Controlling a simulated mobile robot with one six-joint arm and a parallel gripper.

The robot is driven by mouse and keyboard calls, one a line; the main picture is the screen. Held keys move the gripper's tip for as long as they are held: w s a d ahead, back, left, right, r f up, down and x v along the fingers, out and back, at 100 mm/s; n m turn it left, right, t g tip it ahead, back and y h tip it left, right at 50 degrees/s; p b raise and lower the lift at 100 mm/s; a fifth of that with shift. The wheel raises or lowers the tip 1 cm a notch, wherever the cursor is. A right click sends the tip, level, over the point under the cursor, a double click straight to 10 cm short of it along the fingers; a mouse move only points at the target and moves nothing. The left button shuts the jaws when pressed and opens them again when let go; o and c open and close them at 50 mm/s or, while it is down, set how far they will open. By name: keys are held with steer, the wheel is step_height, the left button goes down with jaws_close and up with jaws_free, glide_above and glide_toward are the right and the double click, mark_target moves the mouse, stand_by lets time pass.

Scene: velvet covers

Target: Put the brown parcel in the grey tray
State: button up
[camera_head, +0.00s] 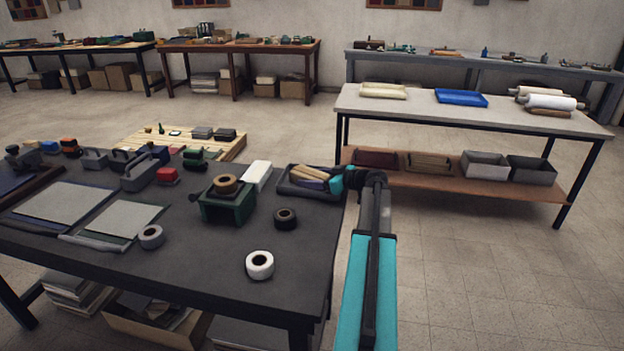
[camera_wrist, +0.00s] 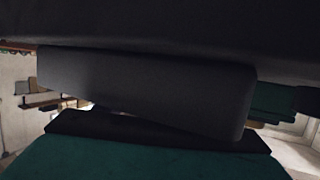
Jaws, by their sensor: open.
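My gripper (camera_head: 337,181) is at the right edge of the dark work table, beside a dark grey tray (camera_head: 291,188). It is open. The tray holds tan pieces (camera_head: 312,174) and a purplish one. I cannot tell whether any of these is the brown parcel, and no other parcel stands out clearly. In the wrist view a dark grey block-like shape (camera_wrist: 150,88) fills the middle, with a green surface (camera_wrist: 130,160) below it. Whether the block is part of my gripper is unclear. Nothing is clearly held.
The dark table (camera_head: 215,255) carries tape rolls, a green dispenser (camera_head: 228,203) and a white box (camera_head: 257,175). Floor (camera_head: 480,270) at the right is clear.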

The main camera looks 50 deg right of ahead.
steer(key=shift+r, duration=0.15)
steer(key=b+v, duration=0.1)
steer(key=v, duration=1.1)
steer(key=shift+d, duration=0.1)
stand_by(0.5)
